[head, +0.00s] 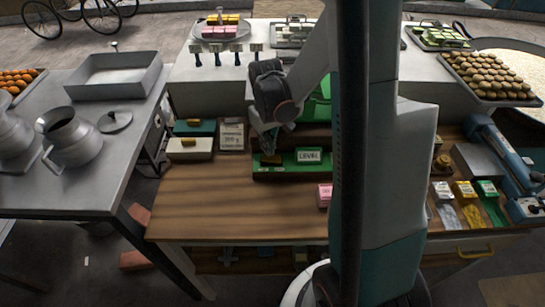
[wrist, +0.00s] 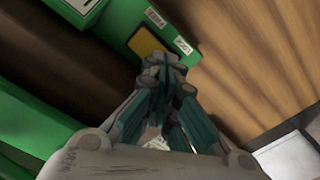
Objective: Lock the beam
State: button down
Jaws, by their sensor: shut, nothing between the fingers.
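A green unit (head: 288,172) with a white lettered label (head: 308,156) lies on the wooden table; I cannot make out a beam for certain. A small yellow piece (head: 271,159) is at its left part. My gripper (head: 268,150) points down just above or at this yellow piece. In the wrist view the closed fingertips (wrist: 168,62) are beside a yellow patch (wrist: 145,42) on the green surface (wrist: 120,22). The fingers are together with nothing between them. I cannot tell whether they touch the yellow piece, and the fingers partly hide the green surface.
A larger green object (head: 318,105) stands behind, partly hidden by my arm. A white box (head: 190,148) and a pink block (head: 324,195) lie nearby. Coloured packets (head: 465,190) lie at right. The table's front left (head: 230,215) is clear.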

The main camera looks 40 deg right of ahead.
aim_at(267, 157)
jog(key=shift+f+b, duration=1.45)
jog(key=shift+f, duration=0.2)
dwell(0.9)
jog(key=shift+r, duration=0.15)
jog(key=shift+r+p, duration=2.3)
jog(key=shift+r, duration=1.1)
